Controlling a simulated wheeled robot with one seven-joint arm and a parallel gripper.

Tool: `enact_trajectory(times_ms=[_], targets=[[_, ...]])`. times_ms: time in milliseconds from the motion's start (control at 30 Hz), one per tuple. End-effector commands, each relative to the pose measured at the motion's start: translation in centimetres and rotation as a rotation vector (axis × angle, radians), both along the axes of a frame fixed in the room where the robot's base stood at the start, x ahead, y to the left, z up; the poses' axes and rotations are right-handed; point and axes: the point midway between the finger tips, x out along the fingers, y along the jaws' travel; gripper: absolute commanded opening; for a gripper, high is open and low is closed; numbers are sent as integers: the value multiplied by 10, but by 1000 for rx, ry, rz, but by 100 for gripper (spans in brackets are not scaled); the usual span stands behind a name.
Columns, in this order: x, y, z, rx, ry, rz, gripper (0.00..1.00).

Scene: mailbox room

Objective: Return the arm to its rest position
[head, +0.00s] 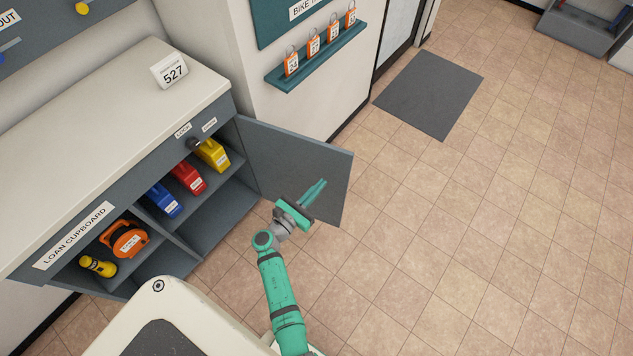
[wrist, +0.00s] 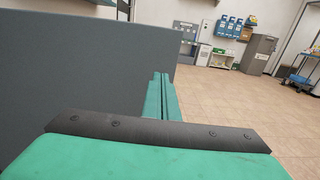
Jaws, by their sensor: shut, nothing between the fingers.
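My gripper (head: 316,191) is at the end of my green arm, in front of the open grey cupboard door (head: 287,157) in the head view. Its two green fingers are together with nothing between them.
The loan cupboard (head: 150,215) stands open at left, holding blue, red and yellow items, an orange item and a yellow torch (head: 98,266). A dark mat (head: 430,95) lies on the floor. Tiled floor to the right is clear.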

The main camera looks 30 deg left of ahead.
Motion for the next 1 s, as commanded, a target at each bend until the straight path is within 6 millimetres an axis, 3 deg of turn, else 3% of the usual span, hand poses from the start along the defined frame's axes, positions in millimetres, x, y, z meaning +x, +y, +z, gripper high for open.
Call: enact_trajectory(times_ms=[200, 400, 600, 867, 1000], targets=[[-46, -11, -1, -1, 2, -1, 0], [-76, -14, -1, 0, 1, 3, 0], [-88, -16, 0, 0, 1, 4, 0], [-88, -19, -1, 3, 4, 0, 0], [-88, -43, -18, 70, 64, -11, 0]])
